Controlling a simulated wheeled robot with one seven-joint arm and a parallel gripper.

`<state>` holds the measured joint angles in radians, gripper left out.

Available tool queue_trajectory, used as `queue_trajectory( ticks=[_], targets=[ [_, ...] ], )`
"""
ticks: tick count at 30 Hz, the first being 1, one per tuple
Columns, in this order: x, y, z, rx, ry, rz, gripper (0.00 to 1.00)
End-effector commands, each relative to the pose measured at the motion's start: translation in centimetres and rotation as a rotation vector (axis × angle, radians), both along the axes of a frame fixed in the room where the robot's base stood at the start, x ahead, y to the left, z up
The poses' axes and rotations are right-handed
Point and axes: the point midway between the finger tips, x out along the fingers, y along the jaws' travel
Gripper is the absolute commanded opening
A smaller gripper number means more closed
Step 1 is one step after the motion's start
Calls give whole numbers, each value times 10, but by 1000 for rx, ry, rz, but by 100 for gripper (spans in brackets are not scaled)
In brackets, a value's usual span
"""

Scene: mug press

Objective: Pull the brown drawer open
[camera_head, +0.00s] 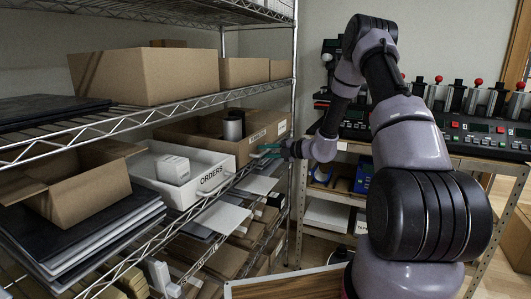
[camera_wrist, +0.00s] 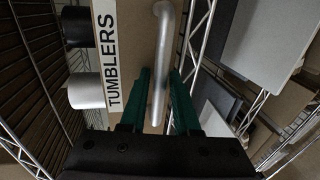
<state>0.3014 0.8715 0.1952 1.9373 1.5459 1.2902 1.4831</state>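The brown drawer (camera_head: 243,152) is an open-topped box on the middle shelf in the head view. It holds a silver tumbler (camera_head: 233,129) and darker ones. In the wrist view its brown front (camera_wrist: 135,38) carries a white TUMBLERS label (camera_wrist: 107,60) and a silver bar handle (camera_wrist: 163,45). My gripper (camera_head: 266,151) is at the drawer's front in the head view. In the wrist view my gripper's green fingers (camera_wrist: 160,75) stand on both sides of the handle, with a narrow gap showing. Whether either finger touches it is unclear.
A white ORDERS bin (camera_head: 207,182) stands left of the drawer on the same shelf, with an open cardboard box (camera_head: 85,195) farther left. Wire shelves and a rack post (camera_head: 296,90) are close to my arm. A bench with machines (camera_head: 480,130) is at right.

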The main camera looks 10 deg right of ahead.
Motion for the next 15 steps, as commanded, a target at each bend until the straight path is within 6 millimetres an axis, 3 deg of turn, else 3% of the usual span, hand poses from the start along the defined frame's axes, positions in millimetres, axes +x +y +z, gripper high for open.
queue_trajectory(
  ticks=[1, 2, 15],
  targets=[
    [0, 0, 0, 0, 0, 0, 11],
    [0, 0, 0, 0, 0, 0, 0],
    [0, 0, 0, 0, 0, 0, 0]
  ],
)
